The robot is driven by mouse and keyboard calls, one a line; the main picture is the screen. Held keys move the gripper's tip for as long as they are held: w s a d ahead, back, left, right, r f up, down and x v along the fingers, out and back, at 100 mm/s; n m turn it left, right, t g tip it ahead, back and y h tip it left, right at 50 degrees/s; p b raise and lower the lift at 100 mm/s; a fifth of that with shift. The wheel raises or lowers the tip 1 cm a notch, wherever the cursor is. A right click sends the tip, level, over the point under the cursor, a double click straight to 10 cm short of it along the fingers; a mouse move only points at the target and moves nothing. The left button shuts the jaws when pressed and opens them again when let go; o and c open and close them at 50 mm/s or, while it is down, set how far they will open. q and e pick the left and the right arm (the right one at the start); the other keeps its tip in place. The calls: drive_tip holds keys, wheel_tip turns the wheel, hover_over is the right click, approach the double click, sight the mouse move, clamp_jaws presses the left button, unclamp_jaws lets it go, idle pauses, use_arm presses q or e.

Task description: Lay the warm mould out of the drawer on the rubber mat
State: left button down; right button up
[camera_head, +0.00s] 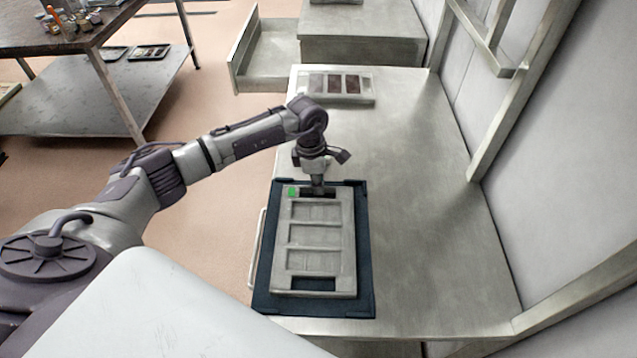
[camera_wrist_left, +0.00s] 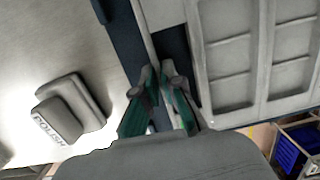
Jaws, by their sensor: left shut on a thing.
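The grey mould (camera_head: 313,262), a long frame with several shallow recesses and a green mark at its far left corner, lies over the dark blue rubber mat (camera_head: 362,250) on the steel bench. It looks flat and within the mat's edges; I cannot tell whether it fully rests on it. My left gripper (camera_head: 317,192) is at the mould's far end, shut on its end bar. In the left wrist view, the green fingers (camera_wrist_left: 164,95) close on that bar beside the mould's recesses (camera_wrist_left: 226,62). My right gripper is not in view.
An open, empty-looking drawer (camera_head: 268,62) is at the back. Another mould with brown fillings (camera_head: 338,99) lies behind the mat. The bench right of the mat is clear, bounded by a wall and metal posts. A grey lettered block (camera_wrist_left: 72,108) shows in the left wrist view.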

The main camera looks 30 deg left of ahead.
use_arm(q)
drive_tip(key=c, duration=1.3)
unclamp_jaws()
drive_tip(key=shift+f, duration=0.1)
drive_tip(key=shift+r, duration=0.25)
wheel_tip(320, 180, up, 12)
drive_tip(key=a+b, duration=0.1)
drive_tip(key=b, duration=0.2)
drive_tip(key=shift+a+b, duration=0.3)
drive_tip(key=shift+b, duration=0.1)
drive_tip(key=shift+s+f, duration=0.1)
drive_tip(key=shift+f, duration=0.1)
